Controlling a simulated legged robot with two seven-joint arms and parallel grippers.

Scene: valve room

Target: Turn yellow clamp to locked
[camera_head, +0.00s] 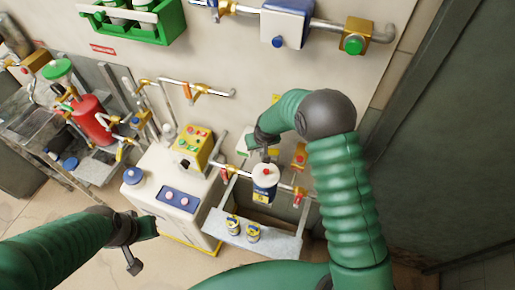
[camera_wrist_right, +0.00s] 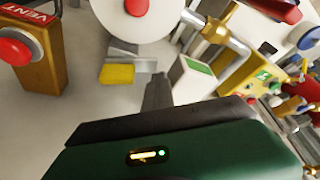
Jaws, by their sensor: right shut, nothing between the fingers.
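The yellow clamp (camera_wrist_right: 117,74) shows in the right wrist view as a small yellow block joined to a grey metal piece, just below a white round vessel (camera_wrist_right: 140,22) with a red button. My right gripper (camera_wrist_right: 158,88) is shut and empty, its tip just right of and below the clamp; I cannot tell whether they touch. In the head view, my right gripper (camera_head: 267,154) reaches down behind the white vessel (camera_head: 265,182), and the clamp is not clear there. My left gripper (camera_head: 134,263) hangs low at the left, away from the clamp; its jaw opening is unclear.
An orange box with a red button (camera_wrist_right: 38,65) stands left of the clamp in the wrist view. A white panel with a green screen (camera_wrist_right: 195,80) is close on the right. In the head view, a white cabinet (camera_head: 170,195) and grey shelf (camera_head: 250,240) stand below.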

